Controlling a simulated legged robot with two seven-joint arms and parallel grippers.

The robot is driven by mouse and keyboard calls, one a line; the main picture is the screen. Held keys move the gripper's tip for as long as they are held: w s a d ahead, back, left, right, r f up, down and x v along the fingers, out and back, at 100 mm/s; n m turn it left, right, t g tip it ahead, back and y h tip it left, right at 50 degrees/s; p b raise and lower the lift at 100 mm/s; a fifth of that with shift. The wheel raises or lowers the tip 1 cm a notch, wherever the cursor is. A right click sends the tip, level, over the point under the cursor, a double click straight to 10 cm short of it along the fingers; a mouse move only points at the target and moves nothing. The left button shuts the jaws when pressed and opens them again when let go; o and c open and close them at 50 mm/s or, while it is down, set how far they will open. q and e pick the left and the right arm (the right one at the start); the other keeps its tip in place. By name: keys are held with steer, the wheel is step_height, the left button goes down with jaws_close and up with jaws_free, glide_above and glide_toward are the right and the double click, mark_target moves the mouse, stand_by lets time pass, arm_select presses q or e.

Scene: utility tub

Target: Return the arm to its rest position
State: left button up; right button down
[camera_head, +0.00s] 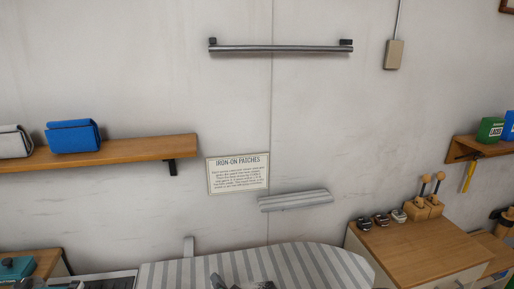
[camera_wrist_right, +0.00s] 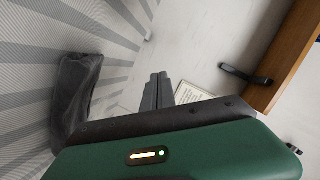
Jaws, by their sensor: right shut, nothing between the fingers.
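My right gripper (camera_head: 218,282) just shows at the bottom edge of the head view, in front of the striped ironing board (camera_head: 300,262). In the right wrist view its two dark fingers (camera_wrist_right: 157,92) are together with nothing between them. A dark grey item (camera_wrist_right: 78,95), perhaps cloth, lies on the striped board in that view, to the left of the fingers and apart from them. My left gripper is in neither view. Most of my right arm is hidden below the head view's edge.
A wooden shelf (camera_head: 110,152) with a blue pouch (camera_head: 73,136) is on the left wall. A metal rail (camera_head: 280,48), a sign (camera_head: 238,174) and a small striped sleeve board (camera_head: 295,200) are ahead. A wooden-topped cabinet (camera_head: 420,248) stands right. Air above the ironing board is clear.

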steer(key=s+d+f+n+g, duration=0.1)
steer(key=d, duration=0.1)
steer(key=s+d+n+g+h, duration=0.1)
steer(key=s+d, duration=0.1)
steer(key=d, duration=0.1)
steer(key=s+d+f+n+g, duration=0.1)
steer(key=s+d+n, duration=0.1)
steer(key=d, duration=0.1)
steer(key=shift+f+g, duration=0.3)
steer(key=shift+f, duration=0.05)
steer(key=s+d+f+n+g+h, duration=0.1)
steer(key=s+d+g+h, duration=0.4)
steer(key=s+d, duration=1.7)
steer(key=shift+d+f+n+g+h, duration=0.3)
steer(key=shift+d+g, duration=0.4)
steer(key=shift+g, duration=0.4)
